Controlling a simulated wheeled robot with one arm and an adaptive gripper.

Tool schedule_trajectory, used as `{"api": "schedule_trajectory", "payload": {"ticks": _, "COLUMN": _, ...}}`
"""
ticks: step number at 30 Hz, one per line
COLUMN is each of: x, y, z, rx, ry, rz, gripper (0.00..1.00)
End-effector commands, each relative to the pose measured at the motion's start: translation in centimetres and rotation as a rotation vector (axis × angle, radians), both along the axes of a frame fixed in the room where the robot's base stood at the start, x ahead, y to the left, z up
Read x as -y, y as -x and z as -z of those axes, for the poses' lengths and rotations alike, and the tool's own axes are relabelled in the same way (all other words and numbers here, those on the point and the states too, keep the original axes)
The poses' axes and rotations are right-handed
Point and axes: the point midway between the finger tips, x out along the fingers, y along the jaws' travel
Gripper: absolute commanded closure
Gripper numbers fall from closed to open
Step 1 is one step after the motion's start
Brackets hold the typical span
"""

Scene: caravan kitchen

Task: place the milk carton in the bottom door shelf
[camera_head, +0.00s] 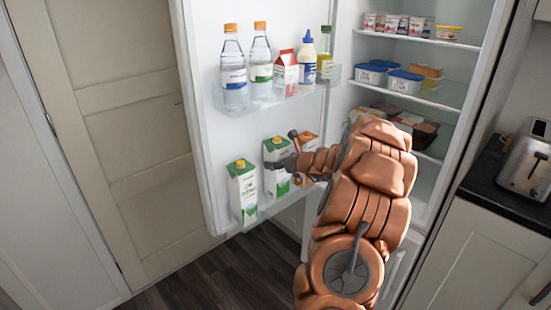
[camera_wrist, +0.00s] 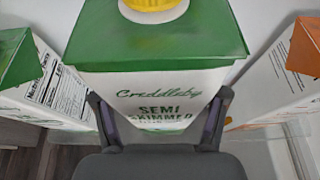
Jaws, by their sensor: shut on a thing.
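The milk carton (camera_head: 275,181), white and green with a yellow cap, stands upright at the bottom door shelf (camera_head: 279,207), between two other cartons. My gripper (camera_head: 287,163) is shut on it from the right. In the wrist view the fingers of my gripper (camera_wrist: 160,105) are on either side of the carton (camera_wrist: 152,82), whose label reads "Semi Skimmed". I cannot tell whether its base rests on the shelf floor; the base is hidden in the wrist view.
A similar green carton (camera_head: 243,190) stands to the left on the shelf, and an orange-topped carton (camera_head: 310,141) to the right. The upper door shelf (camera_head: 262,104) holds bottles and a red carton (camera_head: 285,72). The fridge shelves (camera_head: 420,95) hold tubs and packs.

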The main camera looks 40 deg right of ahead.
Motion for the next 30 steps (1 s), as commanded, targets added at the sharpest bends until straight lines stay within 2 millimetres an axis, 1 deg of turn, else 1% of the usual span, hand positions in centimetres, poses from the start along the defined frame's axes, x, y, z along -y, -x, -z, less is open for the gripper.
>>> {"api": "schedule_trajectory", "payload": {"ticks": 3, "x": -0.1, "y": -0.1, "z": 1.4, "rx": 0.000, "ry": -0.003, "rz": -0.001, "gripper": 0.97}}
{"api": "schedule_trajectory", "payload": {"ticks": 7, "x": -0.1, "y": -0.1, "z": 2.5, "rx": 0.002, "ry": -0.002, "rz": -0.002, "gripper": 0.97}}
{"api": "schedule_trajectory", "payload": {"ticks": 23, "x": -0.2, "y": -0.2, "z": 3.3, "rx": 0.003, "ry": 0.001, "rz": -0.004, "gripper": 0.97}}
{"api": "schedule_trajectory", "payload": {"ticks": 24, "x": -0.2, "y": -0.2, "z": 3.3, "rx": 0.001, "ry": 0.001, "rz": -0.004, "gripper": 0.24}}
{"api": "schedule_trajectory", "payload": {"ticks": 30, "x": -0.2, "y": -0.2, "z": 3.3, "rx": 0.000, "ry": -0.001, "rz": -0.004, "gripper": 0.03}}
